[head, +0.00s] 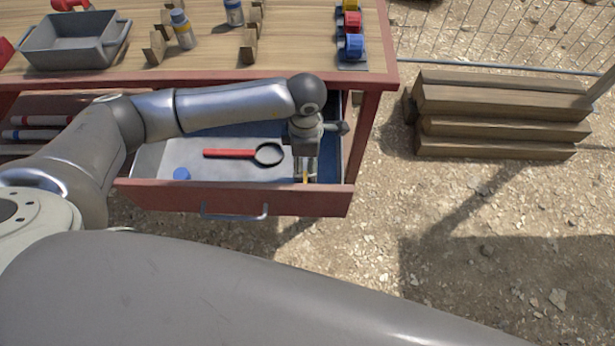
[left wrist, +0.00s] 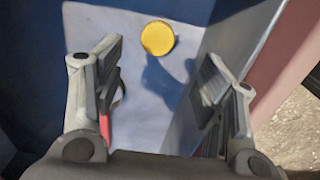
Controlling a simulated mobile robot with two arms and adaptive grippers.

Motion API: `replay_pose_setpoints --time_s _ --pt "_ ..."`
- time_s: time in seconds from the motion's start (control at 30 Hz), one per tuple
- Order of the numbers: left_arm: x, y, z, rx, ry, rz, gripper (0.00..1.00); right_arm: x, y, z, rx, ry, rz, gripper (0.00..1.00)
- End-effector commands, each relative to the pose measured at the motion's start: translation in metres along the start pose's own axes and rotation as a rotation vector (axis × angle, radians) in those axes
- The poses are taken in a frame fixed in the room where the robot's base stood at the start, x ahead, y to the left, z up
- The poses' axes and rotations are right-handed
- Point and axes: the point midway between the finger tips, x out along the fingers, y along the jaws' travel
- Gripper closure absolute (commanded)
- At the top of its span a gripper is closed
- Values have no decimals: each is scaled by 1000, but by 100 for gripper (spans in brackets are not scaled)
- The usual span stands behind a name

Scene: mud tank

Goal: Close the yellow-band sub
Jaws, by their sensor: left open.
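The yellow-band sub (head: 183,31), a grey-blue cylinder with a yellow band, stands upright on the wooden bench top beside a wooden block. A round yellow cap (left wrist: 157,38) lies on the drawer floor in the left wrist view, ahead of my fingers. My left gripper (left wrist: 160,98) is open and empty, with one finger on each side of the view and the cap beyond the gap. In the head view my left gripper (head: 305,172) points down into the right end of the drawer and mostly hides the cap. My right gripper is not in view.
The open drawer (head: 235,201) also holds a blue cap (head: 181,173) and a red-handled magnifier (head: 230,153), left of my gripper. On the bench are a grey tray (head: 70,54), a blue-band sub (head: 234,12) and wooden blocks (head: 249,46). Stacked timbers (head: 500,105) lie right.

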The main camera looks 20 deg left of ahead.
Motion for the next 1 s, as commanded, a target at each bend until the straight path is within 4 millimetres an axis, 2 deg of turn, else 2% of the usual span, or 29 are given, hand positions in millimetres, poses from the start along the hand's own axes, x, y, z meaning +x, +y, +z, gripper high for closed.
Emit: replay_pose_setpoints --time_s 0.1,0.2,0.6,0.9,1.0 --pt "18 0 0 -3 0 -2 36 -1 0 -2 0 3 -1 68" --pt "26 0 1 -1 0 0 36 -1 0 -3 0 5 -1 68" --pt "32 0 1 -1 -1 -1 36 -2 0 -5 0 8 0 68" --pt "73 3 3 -3 0 -1 36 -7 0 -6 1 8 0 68" --pt "80 3 3 -1 -1 -1 36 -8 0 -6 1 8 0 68"
